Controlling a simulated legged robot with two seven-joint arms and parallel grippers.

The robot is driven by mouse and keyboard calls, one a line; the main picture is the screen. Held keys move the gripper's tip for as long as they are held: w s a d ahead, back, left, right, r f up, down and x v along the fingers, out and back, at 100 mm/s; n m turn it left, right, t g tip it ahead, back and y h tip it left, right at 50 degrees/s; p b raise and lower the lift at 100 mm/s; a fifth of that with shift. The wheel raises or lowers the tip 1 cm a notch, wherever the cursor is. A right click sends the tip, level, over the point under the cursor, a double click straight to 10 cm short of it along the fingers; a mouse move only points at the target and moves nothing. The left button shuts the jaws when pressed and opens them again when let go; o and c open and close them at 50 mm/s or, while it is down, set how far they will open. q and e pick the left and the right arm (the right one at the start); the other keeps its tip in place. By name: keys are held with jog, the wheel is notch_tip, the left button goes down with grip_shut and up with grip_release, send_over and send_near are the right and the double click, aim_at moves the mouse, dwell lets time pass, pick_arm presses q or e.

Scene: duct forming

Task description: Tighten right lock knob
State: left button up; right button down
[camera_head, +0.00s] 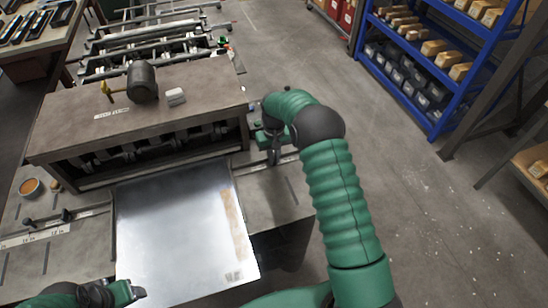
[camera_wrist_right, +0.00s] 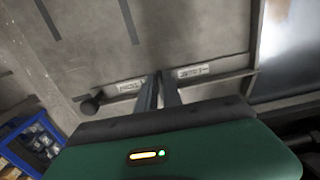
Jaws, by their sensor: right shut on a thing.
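My right gripper (camera_head: 274,150) is over the rail at the right side of the machine bed, in front of the bench-like housing. In the right wrist view its two fingers (camera_wrist_right: 159,84) are close together, pointing at the rail between two white scale labels. They are shut on the right lock knob, which the fingers hide. A round black knob (camera_wrist_right: 90,104) sits on the rail's left end in that view, apart from the fingers. My left gripper (camera_head: 122,292) is low at the left, by the near-left corner of the sheet; its finger gap is unclear.
A shiny metal sheet (camera_head: 180,235) lies on the bed. A mallet (camera_head: 142,82) and a pale block (camera_head: 175,97) lie on the housing top (camera_head: 75,115). The left rail has a dark knob (camera_head: 66,214). A blue shelf (camera_head: 440,60) stands at right beyond clear floor.

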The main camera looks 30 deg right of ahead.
jog(key=c, duration=1.6)
grip_release()
jog(key=shift+w+r, duration=0.2)
jog(key=shift+w, duration=0.15)
jog(key=shift+o, duration=0.5)
jog(key=shift+s+f, duration=0.1)
jog(key=shift+f, duration=0.05)
notch_tip(320, 180, up, 17)
jog(key=b, duration=0.1)
jog(key=shift+b, duration=0.4)
jog(key=shift+d+f, duration=0.1)
jog(key=shift+f, duration=0.05)
jog(key=s+a+f+n+t, duration=0.1)
jog(key=s+a+f, duration=0.3)
jog(key=s+a, duration=0.3)
jog(key=s+a+f+n+t, duration=0.1)
jog(key=s+a+f, duration=0.3)
jog(key=s, duration=1.2)
jog(key=a, duration=0.4)
jog(key=shift+s+a+f+n+t, duration=0.15)
jog(key=shift+s+f+n+t, duration=0.15)
jog(key=shift+s+n, duration=0.1)
